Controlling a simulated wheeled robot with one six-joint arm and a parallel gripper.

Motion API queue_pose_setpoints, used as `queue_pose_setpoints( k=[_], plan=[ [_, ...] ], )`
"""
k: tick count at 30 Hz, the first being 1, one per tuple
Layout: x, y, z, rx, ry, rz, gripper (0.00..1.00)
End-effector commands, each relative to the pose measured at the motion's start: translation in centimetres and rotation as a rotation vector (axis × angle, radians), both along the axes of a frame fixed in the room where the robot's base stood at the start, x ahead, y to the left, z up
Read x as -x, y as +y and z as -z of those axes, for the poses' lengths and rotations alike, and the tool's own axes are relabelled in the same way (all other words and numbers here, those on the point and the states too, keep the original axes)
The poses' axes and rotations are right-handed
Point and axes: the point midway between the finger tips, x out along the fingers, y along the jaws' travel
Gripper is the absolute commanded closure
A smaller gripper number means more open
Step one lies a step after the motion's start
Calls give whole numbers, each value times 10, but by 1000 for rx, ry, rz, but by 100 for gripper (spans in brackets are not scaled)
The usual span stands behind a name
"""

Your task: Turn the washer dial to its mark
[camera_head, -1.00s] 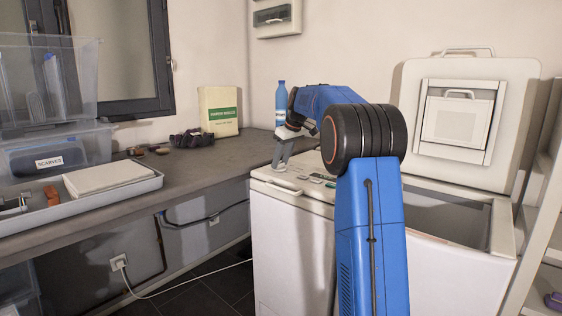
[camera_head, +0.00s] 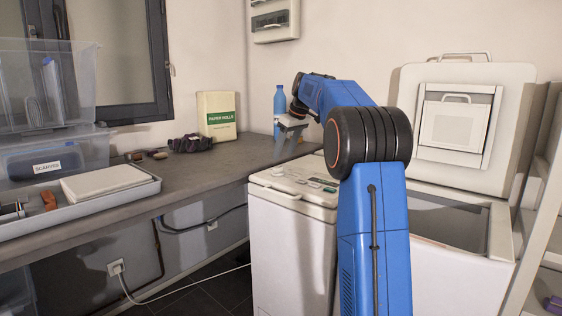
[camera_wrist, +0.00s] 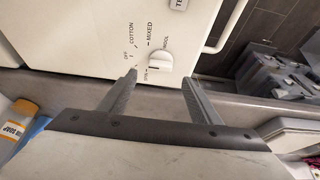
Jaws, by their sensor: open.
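The washer dial (camera_wrist: 160,62) is a white knob on the white control panel (camera_wrist: 75,30) in the wrist view. A dark line on the knob points toward that left side. My gripper (camera_wrist: 160,78) is open and empty, its two fingers apart and to either side of the dial in the picture; they do not visibly touch it. In the head view my gripper (camera_head: 290,136) hangs above the back of the washer's panel (camera_head: 292,182); the dial is too small to make out there.
A blue bottle (camera_head: 280,105) stands behind my gripper. The right toploader's lid (camera_head: 465,120) is raised over its open tub (camera_head: 445,222). A long counter (camera_head: 205,165) holds a paper-rolls box (camera_head: 217,117) and a tray (camera_head: 80,203). A shelf rack (camera_head: 540,200) stands at right.

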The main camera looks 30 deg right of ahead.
Motion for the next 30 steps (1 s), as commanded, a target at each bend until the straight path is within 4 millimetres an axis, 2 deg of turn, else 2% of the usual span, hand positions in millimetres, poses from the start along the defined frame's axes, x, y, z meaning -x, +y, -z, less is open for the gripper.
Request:
queue_pose_setpoints(
  k=[9, 15, 21, 30],
  plan=[
    [22, -9, -59, 1, -3, 0, 42],
    [33, -13, -85, 1, -2, 1, 42],
    [37, -14, -96, 0, 0, 0, 42],
    [38, -14, -97, 0, 0, 0, 42]
  ],
)
